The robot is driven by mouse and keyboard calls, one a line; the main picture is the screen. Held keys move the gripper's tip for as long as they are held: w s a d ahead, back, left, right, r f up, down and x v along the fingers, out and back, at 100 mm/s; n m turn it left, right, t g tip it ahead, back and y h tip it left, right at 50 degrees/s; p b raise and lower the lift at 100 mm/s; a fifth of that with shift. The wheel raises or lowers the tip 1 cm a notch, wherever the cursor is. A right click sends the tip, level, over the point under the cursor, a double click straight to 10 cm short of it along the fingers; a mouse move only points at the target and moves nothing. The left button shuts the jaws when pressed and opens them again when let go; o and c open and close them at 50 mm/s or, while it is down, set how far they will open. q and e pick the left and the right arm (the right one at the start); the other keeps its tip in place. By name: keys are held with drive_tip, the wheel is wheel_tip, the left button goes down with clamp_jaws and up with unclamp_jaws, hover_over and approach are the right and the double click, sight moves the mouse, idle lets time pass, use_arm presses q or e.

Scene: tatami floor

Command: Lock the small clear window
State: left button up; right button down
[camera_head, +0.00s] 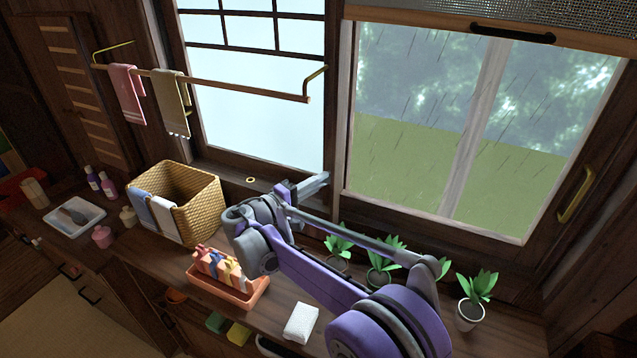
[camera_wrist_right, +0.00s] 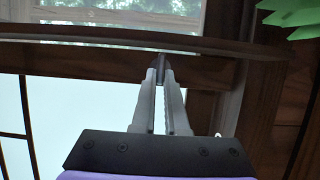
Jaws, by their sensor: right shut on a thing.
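The clear window (camera_head: 410,100) is at the right in the head view, with rain and greenery behind it; it also shows at the top of the right wrist view (camera_wrist_right: 110,30). The frosted window (camera_head: 260,115) is to its left. My right gripper (camera_head: 322,181) reaches the lower frame where the two windows meet. In the right wrist view, its fingers (camera_wrist_right: 160,75) close together on a small dark grey latch piece (camera_wrist_right: 160,61) at the wooden frame. The fingers hide most of that piece, so I cannot tell its position. My left gripper is not in view.
On the counter below stand a wicker basket (camera_head: 205,190), an orange tray (camera_head: 235,290) with wrapped items, a white block (camera_head: 301,322) and several potted plants (camera_head: 470,314). A towel rail (camera_head: 230,85) hangs before the frosted window. A brass handle (camera_head: 576,195) is at the right.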

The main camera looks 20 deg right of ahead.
idle(0.4)
drive_tip(key=c, duration=1.2)
unclamp_jaws()
drive_tip(key=shift+a, duration=0.1)
drive_tip(key=v, duration=1)
drive_tip(key=shift+s+a, duration=0.2)
drive_tip(key=shift+a, duration=0.05)
